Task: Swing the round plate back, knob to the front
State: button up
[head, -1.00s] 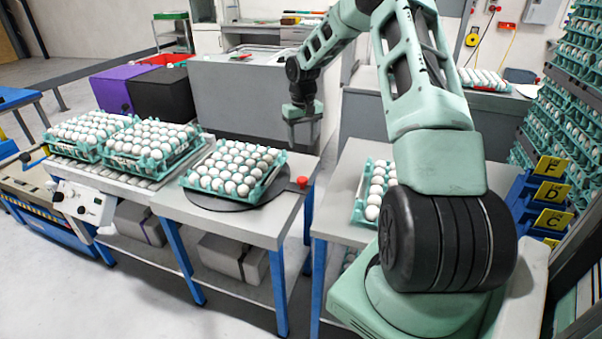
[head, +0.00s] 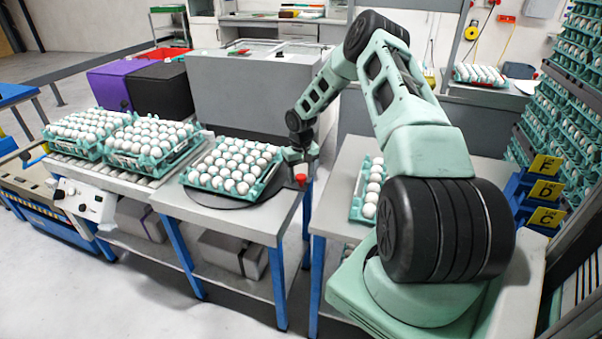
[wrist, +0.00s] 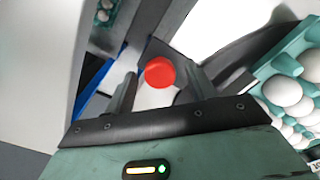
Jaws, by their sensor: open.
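The round plate (head: 214,201) is a dark disc on the grey table, mostly hidden under a teal tray of white eggs (head: 234,167). Its red knob (head: 300,180) stands at the plate's right side, near the table's right edge. My gripper (head: 300,168) is open and low at the knob. In the wrist view the red knob (wrist: 160,72) shows between the two dark fingers of my gripper (wrist: 163,88), with gaps on both sides. I cannot tell how far down around the knob the fingers reach. The egg tray (wrist: 285,65) is close on the right there.
Two more egg trays (head: 150,140) stand on the conveyor at left. Another tray (head: 364,205) lies on the table at right, partly behind my arm. A gap separates the two tables. Grey cabinets (head: 240,95) stand behind.

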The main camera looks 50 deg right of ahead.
grip_shut()
jog(key=shift+a, duration=0.15)
